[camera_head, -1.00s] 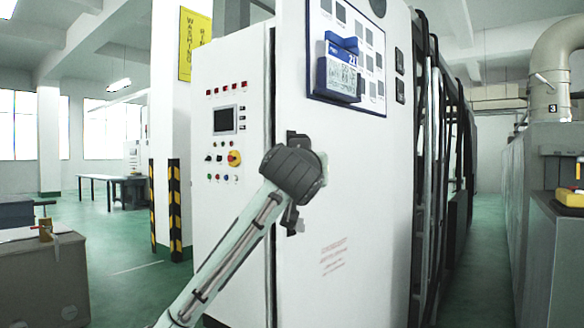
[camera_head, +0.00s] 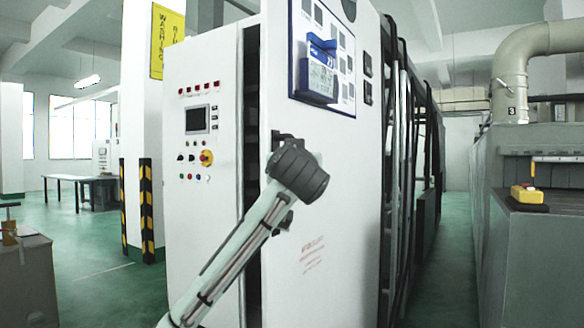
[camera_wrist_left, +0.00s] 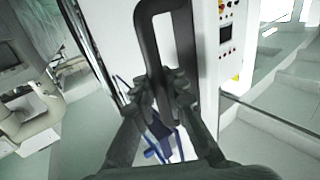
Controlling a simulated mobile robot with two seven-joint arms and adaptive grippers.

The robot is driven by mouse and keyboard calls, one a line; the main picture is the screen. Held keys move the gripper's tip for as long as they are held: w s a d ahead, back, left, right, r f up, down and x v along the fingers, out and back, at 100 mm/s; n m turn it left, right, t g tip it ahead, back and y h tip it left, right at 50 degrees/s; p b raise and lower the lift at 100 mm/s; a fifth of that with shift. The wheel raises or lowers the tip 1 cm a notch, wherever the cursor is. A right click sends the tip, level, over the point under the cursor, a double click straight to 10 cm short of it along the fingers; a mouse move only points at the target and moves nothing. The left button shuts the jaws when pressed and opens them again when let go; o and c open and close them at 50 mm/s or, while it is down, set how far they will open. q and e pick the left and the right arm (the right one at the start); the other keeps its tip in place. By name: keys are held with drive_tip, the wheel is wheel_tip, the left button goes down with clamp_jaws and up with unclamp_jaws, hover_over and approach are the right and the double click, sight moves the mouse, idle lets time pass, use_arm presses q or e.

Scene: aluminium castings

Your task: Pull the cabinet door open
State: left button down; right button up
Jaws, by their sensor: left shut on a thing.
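The white cabinet door (camera_head: 335,225) stands partly open, with a dark gap (camera_head: 251,110) between its left edge and the cabinet front (camera_head: 200,225). A black bar handle (camera_head: 283,138) sits near that edge; the wrist mostly covers it in the head view. In the left wrist view the handle (camera_wrist_left: 142,35) is a dark loop running between the fingers. My left gripper (camera_wrist_left: 162,95) is shut on the handle. In the head view its fingers are hidden behind my dark wrist joint. My right gripper is in neither view.
A blue-framed board (camera_head: 303,60) with a blue holder (camera_head: 318,78) hangs on the door. A grey machine (camera_head: 510,250) with a yellow pendant (camera_head: 527,195) stands at the right. A striped post (camera_head: 147,210) and a table (camera_head: 75,179) stand left. Green floor between is open.

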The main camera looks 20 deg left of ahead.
use_arm(q)
drive_tip(key=c, duration=1.6)
unclamp_jaws()
drive_tip(key=shift+s+a, duration=0.15)
drive_tip(key=shift+s, duration=0.05)
drive_tip(key=shift+o, duration=0.2)
drive_tip(key=shift+s, duration=0.15)
drive_tip(key=v, duration=1.1)
drive_tip(key=shift+s+d, duration=0.25)
drive_tip(key=shift+s, duration=0.05)
drive_tip(key=shift+f, duration=0.1)
